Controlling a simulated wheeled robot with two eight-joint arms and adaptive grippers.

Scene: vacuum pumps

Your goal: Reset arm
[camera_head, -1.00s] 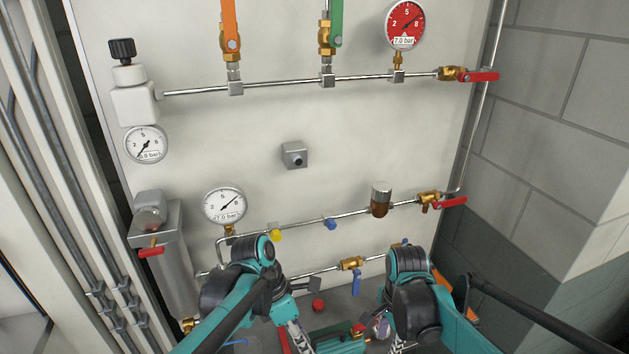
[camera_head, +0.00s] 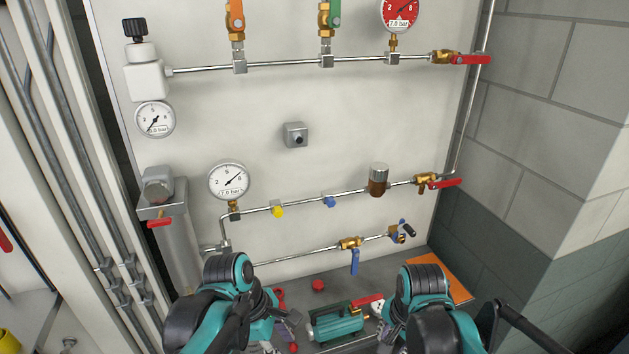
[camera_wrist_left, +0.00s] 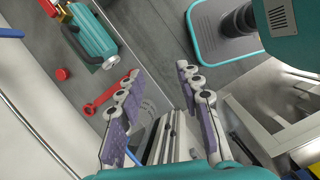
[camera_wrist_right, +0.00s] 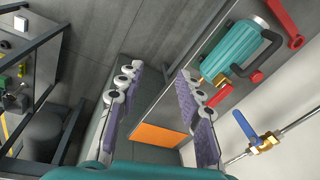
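My left gripper (camera_wrist_left: 157,72) is open in the left wrist view, with two purple-padded fingers apart and nothing between them. My right gripper (camera_wrist_right: 160,75) is likewise open and empty in the right wrist view. In the head view both teal and black arms reach in at the bottom, one on each side of a teal vacuum pump (camera_head: 338,324). The pump lies on the grey surface below the panel and also shows in the left wrist view (camera_wrist_left: 92,38) and the right wrist view (camera_wrist_right: 229,52). Neither gripper touches it. In the head view the fingers are largely hidden.
A white panel (camera_head: 330,105) with gauges, pipes and valves stands ahead. A red cap (camera_head: 318,285) and an orange sheet (camera_head: 444,274) lie below it. A red wrench (camera_wrist_left: 109,92) is beyond the left fingers. A block wall (camera_head: 575,110) bounds the right.

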